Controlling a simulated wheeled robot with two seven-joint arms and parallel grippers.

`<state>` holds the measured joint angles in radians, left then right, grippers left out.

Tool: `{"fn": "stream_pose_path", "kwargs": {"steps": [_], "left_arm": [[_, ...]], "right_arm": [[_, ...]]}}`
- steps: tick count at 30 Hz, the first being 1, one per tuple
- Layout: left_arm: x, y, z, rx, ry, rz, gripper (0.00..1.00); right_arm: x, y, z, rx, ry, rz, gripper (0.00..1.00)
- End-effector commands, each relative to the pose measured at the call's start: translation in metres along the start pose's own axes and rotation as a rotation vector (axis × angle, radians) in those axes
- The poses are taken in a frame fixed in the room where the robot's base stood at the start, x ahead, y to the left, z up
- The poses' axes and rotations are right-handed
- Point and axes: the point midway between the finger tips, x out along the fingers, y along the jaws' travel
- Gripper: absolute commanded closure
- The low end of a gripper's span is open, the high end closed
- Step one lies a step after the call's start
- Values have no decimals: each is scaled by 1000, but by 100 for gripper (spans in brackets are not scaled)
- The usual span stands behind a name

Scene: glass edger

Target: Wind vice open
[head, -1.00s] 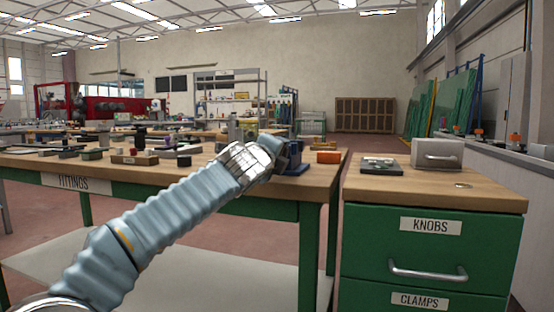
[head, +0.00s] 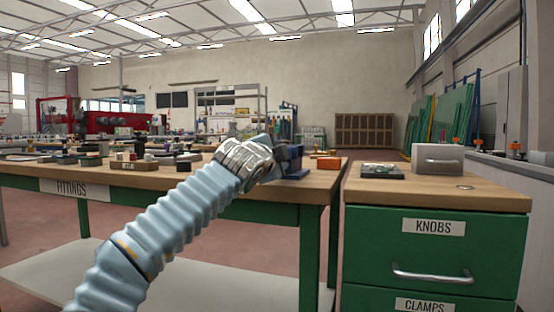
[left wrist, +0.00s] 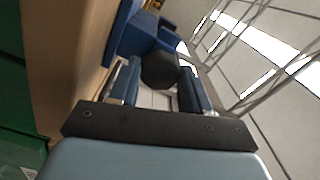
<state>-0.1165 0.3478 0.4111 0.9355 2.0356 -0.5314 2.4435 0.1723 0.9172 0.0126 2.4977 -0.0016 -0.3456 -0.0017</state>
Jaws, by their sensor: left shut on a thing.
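The blue vice (head: 292,163) stands at the right end of the wooden workbench, partly hidden behind my left arm in the head view. In the left wrist view its blue body (left wrist: 138,36) lies just beyond my fingers. My left gripper (left wrist: 160,82) is shut on a dark, rounded knob (left wrist: 160,68) in front of the vice, with a finger on each side. The rest of the vice's handle and its jaw gap are hidden. In the head view, my wrist covers the grip. My right gripper is in neither view.
The workbench (head: 130,177) holds several small parts on its left and an orange block (head: 328,163) right of the vice. A green drawer cabinet (head: 436,240) stands to the right across a narrow gap, with a grey box (head: 437,159) on top.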

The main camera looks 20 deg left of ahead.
Motion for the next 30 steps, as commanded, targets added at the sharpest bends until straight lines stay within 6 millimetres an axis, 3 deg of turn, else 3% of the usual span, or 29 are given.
{"fn": "stream_pose_path", "kwargs": {"steps": [18,19,21,24,30], "left_arm": [[1,2,0,-42,-2,5,83],[1,2,0,-42,-2,5,49],[1,2,0,-42,-1,5,39],[1,2,0,-42,-1,3,27],[0,1,0,-42,-1,1,27]], "right_arm": [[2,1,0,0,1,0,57],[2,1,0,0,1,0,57],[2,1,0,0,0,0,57],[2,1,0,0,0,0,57],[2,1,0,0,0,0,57]]}}
